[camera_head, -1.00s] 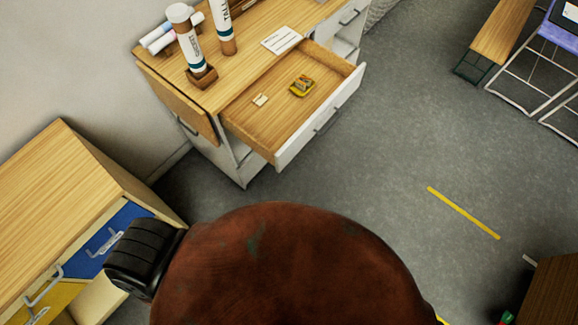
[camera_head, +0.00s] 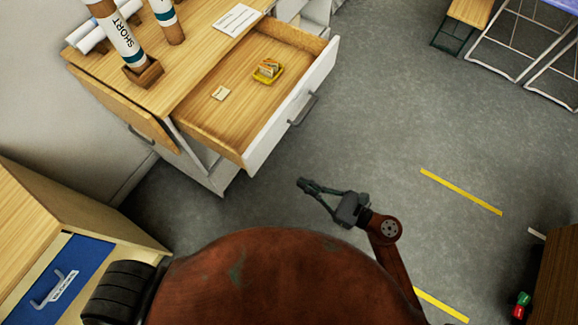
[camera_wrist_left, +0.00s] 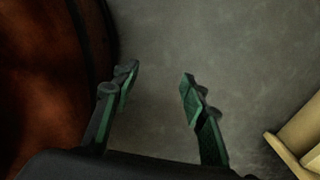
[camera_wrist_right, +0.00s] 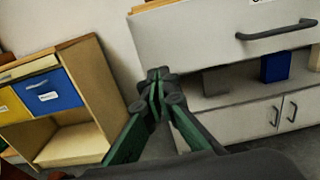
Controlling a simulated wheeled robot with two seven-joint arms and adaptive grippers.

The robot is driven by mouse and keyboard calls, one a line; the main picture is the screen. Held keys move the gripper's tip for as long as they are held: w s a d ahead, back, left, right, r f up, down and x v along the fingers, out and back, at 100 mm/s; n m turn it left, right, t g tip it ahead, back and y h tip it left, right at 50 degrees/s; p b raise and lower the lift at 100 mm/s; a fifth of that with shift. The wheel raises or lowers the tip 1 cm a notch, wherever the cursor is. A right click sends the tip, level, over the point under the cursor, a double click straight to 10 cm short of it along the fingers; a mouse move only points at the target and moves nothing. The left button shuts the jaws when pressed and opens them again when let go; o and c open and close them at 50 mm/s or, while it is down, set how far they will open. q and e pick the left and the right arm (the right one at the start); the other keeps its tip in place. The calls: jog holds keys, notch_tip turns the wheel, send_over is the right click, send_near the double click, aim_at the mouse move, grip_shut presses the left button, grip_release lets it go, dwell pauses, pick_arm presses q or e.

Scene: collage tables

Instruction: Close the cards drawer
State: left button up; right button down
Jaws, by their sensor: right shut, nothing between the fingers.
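The open cards drawer (camera_head: 292,118) sticks out of the wooden-topped cabinet in the head view, with a white front and a grey handle (camera_head: 303,109). Inside it lie a yellow tray with small cards (camera_head: 267,70) and a small pale card (camera_head: 221,93). My right gripper (camera_head: 304,186) is shut and empty, in front of the drawer and apart from it. In the right wrist view its fingertips (camera_wrist_right: 158,75) show below the left end of the white drawer front (camera_wrist_right: 215,30). My left gripper (camera_wrist_left: 157,80) is open and empty over the grey floor; the head view does not show it.
Labelled tubes (camera_head: 118,38) stand on the cabinet top (camera_head: 195,40). A second wooden cabinet with a blue drawer (camera_head: 72,275) is at the left. Grey floor in front of the open drawer is clear. A wooden unit (camera_head: 555,280) stands at the lower right.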

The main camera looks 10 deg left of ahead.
aim_at(260, 157)
jog(key=x, duration=1.2)
jog(key=shift+w+a, duration=0.25)
jog(key=shift+a, duration=0.4)
pick_arm(q)
jog(key=shift+w+d, duration=0.1)
jog(key=shift+w, duration=0.55)
jog(key=shift+w, duration=0.2)
pick_arm(e)
jog(key=shift+w, duration=0.1)
